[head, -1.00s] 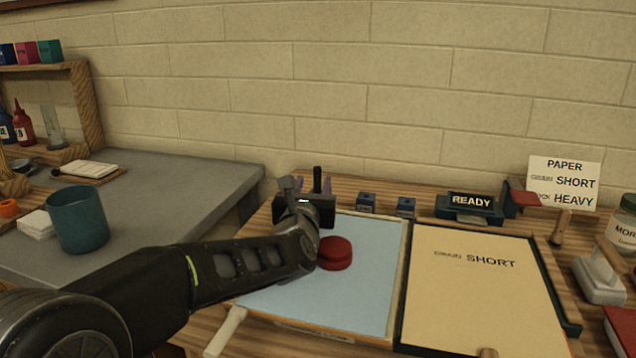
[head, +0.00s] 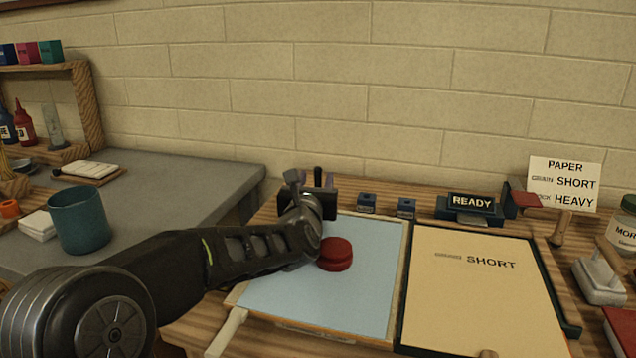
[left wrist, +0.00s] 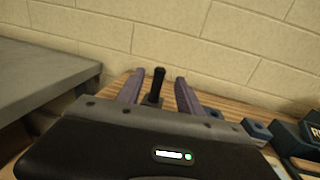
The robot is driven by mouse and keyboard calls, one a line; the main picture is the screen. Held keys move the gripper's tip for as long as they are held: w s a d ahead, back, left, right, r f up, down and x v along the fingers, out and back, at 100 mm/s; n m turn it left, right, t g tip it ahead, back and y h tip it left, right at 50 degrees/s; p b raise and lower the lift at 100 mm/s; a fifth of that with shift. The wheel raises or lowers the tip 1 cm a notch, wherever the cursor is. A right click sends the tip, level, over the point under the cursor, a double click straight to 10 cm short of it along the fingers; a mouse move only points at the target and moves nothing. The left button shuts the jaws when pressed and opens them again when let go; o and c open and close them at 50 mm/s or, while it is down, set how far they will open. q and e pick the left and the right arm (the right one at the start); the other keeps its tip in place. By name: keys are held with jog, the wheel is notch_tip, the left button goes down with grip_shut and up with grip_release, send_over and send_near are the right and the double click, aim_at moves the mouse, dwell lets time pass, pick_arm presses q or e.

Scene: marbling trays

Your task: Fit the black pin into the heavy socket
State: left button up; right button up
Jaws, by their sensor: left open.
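The black pin (head: 318,174) stands upright near the back of the table, behind the blue tray. In the left wrist view the pin (left wrist: 157,86) shows between the two purple fingers of my left gripper (left wrist: 159,77), with gaps on both sides. My left gripper (head: 316,184) is open, and its body hides the pin's lower part in the head view. Two small blue blocks with dark tops, apparently the sockets, stand to the right: one (head: 366,203) nearer and one (head: 406,207) further right. Their labels are too small to read. My right gripper is out of view.
A sign (head: 564,184) reads PAPER, SHORT, HEAVY. A READY box (head: 470,208) stands right of the blocks. A red round object (head: 335,254) lies on the blue tray (head: 370,310) under my arm. A tray marked SHORT (head: 480,310) is beside it. The wall closes the back.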

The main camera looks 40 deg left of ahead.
aim_at(318, 175)
pick_arm(q)
jog(key=x, duration=0.4)
jog(key=shift+w+a+f+p, duration=0.15)
jog(key=shift+w+a+p, duration=0.05)
jog(key=shift+p, duration=0.1)
jog(key=shift+c, duration=0.5)
grip_shut()
